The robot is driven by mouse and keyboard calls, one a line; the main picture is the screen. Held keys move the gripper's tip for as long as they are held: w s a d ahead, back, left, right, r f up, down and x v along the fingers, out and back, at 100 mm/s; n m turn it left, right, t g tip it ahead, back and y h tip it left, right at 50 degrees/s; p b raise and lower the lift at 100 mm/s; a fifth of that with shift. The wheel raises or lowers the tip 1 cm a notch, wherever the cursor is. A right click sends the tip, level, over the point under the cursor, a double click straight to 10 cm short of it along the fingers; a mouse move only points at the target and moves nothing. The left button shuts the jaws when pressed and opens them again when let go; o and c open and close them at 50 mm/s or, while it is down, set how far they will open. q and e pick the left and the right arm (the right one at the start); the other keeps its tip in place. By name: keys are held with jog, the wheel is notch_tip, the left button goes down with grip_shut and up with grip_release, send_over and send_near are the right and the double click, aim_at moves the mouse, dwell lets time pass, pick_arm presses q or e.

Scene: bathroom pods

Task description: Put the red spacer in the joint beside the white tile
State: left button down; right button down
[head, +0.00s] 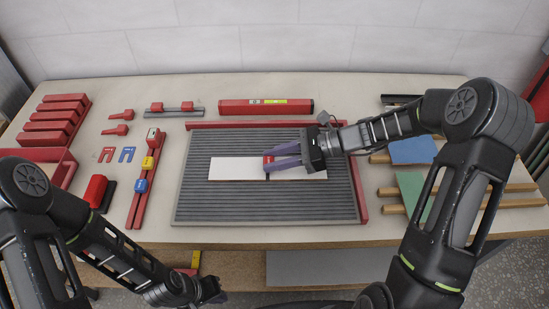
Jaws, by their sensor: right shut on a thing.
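A white tile (236,168) lies on the grey ribbed board (200,208). Another white tile (305,175) lies to its right, with a thin dark joint between them. My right gripper (268,162) is over this joint, its purple fingers pointing left. It is shut on a small red spacer (268,157), which shows at the fingertips. The fingers hide most of the spacer's lower part and part of the joint, so I cannot tell whether it sits in the joint. My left gripper (215,297) is low at the front, below the bench edge; its jaw opening is unclear.
A red fork-shaped piece (106,154) and a blue one (127,154) lie left of the board. A red rail with yellow and blue blocks (140,190) stands beside it. A red level (266,107) lies behind. Coloured boards (412,150) lie at right.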

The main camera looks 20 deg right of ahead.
jog(key=shift+f+b, duration=0.35)
jog(key=shift+f, duration=0.2)
jog(key=c, duration=0.7)
grip_release()
jog(key=shift+o, duration=0.2)
jog(key=shift+r, duration=0.15)
jog(key=shift+r+p, duration=2.5)
jog(key=shift+r, duration=0.45)
